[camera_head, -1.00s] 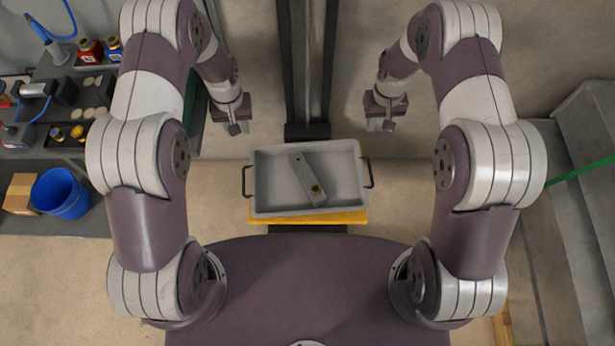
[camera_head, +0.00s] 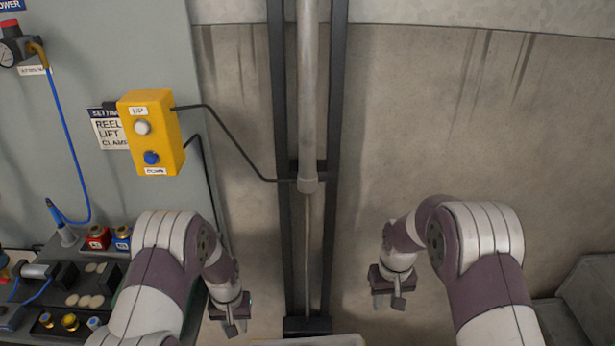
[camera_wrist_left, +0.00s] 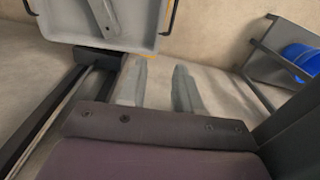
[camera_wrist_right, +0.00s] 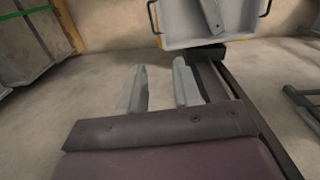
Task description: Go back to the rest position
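My left gripper (camera_head: 232,327) hangs at the lower left of the head view, left of the dark vertical rail. In the left wrist view its two grey fingers (camera_wrist_left: 157,92) stand apart with nothing between them. My right gripper (camera_head: 388,302) hangs to the right of the rail. In the right wrist view its fingers (camera_wrist_right: 160,88) are also apart and empty. Both grippers are in free air, clear of the grey tray (camera_wrist_right: 190,41). A flat grey part (camera_wrist_right: 211,17) lies in the tray. Only the tray's far rim (camera_head: 310,341) shows in the head view.
The dark rail (camera_head: 338,120) runs up the wall between my arms. A yellow button box (camera_head: 152,132) with cables is at the left. A bench (camera_head: 62,262) with small fittings stands at lower left. A blue bucket (camera_wrist_left: 300,60) shows in the left wrist view.

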